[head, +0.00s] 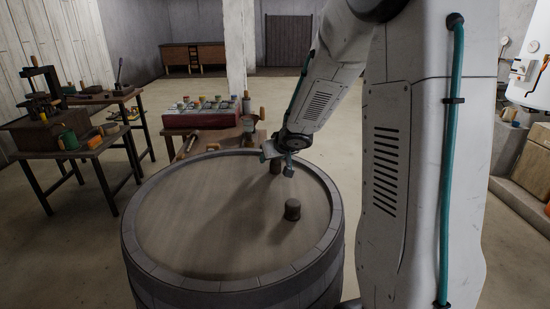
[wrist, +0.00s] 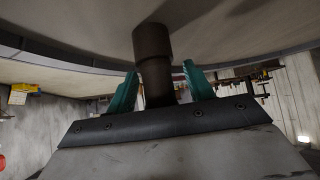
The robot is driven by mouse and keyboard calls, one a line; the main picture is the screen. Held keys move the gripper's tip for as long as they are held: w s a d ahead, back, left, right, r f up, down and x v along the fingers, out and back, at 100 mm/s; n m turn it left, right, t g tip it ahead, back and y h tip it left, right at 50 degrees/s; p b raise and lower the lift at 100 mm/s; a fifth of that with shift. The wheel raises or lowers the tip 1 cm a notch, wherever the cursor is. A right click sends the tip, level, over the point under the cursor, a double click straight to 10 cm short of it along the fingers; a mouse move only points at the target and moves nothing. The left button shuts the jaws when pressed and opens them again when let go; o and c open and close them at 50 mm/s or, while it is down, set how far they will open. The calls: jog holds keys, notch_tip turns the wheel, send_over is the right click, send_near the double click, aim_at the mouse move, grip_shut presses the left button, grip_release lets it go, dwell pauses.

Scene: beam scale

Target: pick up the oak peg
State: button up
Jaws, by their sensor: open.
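A dark brown peg (head: 275,167) stands upright near the far right of the barrel top (head: 190,215), partly hidden by my gripper (head: 279,160). A second short dark peg (head: 292,209) stands apart, nearer the front right. I cannot tell by their look which one is oak. In the wrist view, a dark brown stepped peg (wrist: 152,42) with a wider end lies between the two teal fingers of my gripper (wrist: 160,72). The fingers are open, with a gap visible on either side of the narrower part of the peg. Its lower end is hidden behind the gripper body.
The barrel has a raised rim (head: 139,265); the left of its top is clear. Behind it stands a low table with a red box (head: 200,118) holding several small items. A workbench with tools (head: 85,150) stands at the left.

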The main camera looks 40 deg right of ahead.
jog(key=c, duration=1)
jog(key=shift+c, duration=0.3)
jog(key=shift+r, duration=0.2)
jog(key=shift+r, duration=1.6)
jog(key=s+a+r, duration=0.1)
jog(key=s, duration=1.5)
jog(key=shift+r, duration=0.2)
jog(key=shift+r, duration=1.5)
